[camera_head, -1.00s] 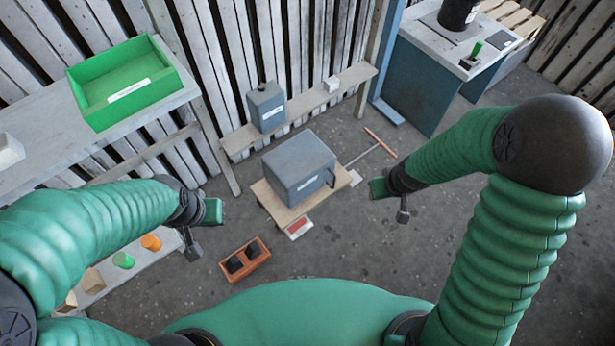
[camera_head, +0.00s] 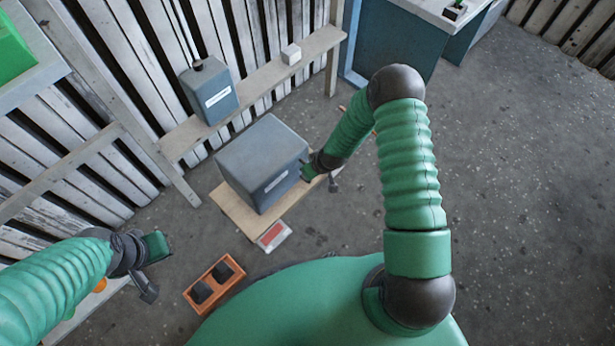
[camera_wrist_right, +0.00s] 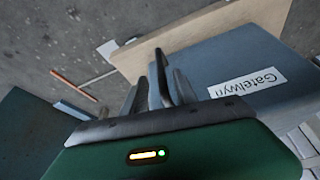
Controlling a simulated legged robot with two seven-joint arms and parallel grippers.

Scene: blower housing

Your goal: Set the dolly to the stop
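The dolly is a low wooden platform (camera_head: 232,208) on the floor, bearing a grey-blue box (camera_head: 262,158) with a white label. In the right wrist view the box's label (camera_wrist_right: 247,82) reads "Gatelwyn", beside the pale platform (camera_wrist_right: 205,35). My right gripper (camera_head: 308,172) is at the box's right end; its dark fingers (camera_wrist_right: 162,82) are close to the box edge. Whether they touch or hold anything is unclear. My left gripper (camera_head: 157,246) is away from the dolly at lower left; its fingers are not clear. A red-and-white plate (camera_head: 271,237) lies by the platform's front edge; I cannot identify the stop.
An orange tray with two black blocks (camera_head: 214,284) lies on the floor in front. Behind the dolly, a bench (camera_head: 262,92) holds a grey canister (camera_head: 210,92) and a small white block (camera_head: 291,54). Floor to the right is open.

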